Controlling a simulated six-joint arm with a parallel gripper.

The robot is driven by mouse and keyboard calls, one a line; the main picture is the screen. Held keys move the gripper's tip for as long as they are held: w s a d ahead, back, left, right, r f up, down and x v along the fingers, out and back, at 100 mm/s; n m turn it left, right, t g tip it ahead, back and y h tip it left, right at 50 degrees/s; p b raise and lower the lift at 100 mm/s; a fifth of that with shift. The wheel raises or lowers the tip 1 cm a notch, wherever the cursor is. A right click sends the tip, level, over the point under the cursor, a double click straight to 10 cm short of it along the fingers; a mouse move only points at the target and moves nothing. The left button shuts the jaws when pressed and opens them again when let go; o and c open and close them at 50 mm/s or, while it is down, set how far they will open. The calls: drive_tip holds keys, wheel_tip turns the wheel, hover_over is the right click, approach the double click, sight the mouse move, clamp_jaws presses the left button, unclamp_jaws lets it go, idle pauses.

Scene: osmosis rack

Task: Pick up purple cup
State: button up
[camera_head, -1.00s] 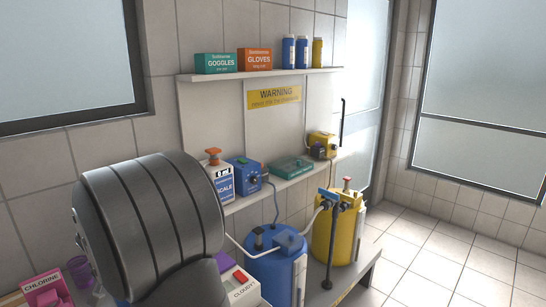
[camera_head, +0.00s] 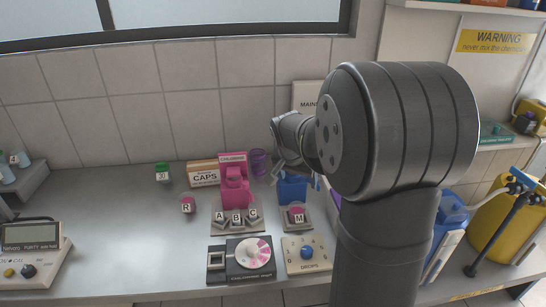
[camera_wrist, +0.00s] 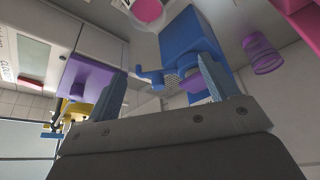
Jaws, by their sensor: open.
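The purple cup (camera_head: 258,161) is a small ribbed, translucent cup standing at the back of the bench, just right of the pink chlorine container. It also shows in the wrist view (camera_wrist: 262,54), at the upper right, outside the jaws. My gripper (camera_wrist: 163,78) is open, with its two blue-grey fingers apart and no cup between them. In the head view my gripper is partly hidden by my arm, a little right of the cup and near a blue container (camera_head: 292,188). The blue container (camera_wrist: 190,40) lies beyond the fingers in the wrist view.
The pink chlorine container (camera_head: 235,183) and a caps box (camera_head: 203,174) stand left of the cup. Labelled cups A, B, C (camera_head: 236,217), a dial device (camera_head: 242,257) and a drops device (camera_head: 306,254) are in front. The bench's left middle is clear.

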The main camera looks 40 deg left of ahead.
wheel_tip(320, 180, up, 9)
drive_tip(key=n+g+y, duration=0.2)
drive_tip(key=n+y, duration=0.1)
drive_tip(key=n, duration=0.6)
hover_over(258, 160)
drive_tip(key=s+d, duration=0.2)
drive_tip(key=d, duration=0.2)
wheel_tip(258, 160, down, 6)
drive_tip(key=x, duration=1)
drive_tip(key=shift+w+a+f, duration=0.25)
drive_tip(key=shift+a+f, duration=0.05)
drive_tip(key=shift+x, duration=3.1)
drive_tip(key=shift+w+a+r, duration=0.15)
drive_tip(key=c, duration=1)
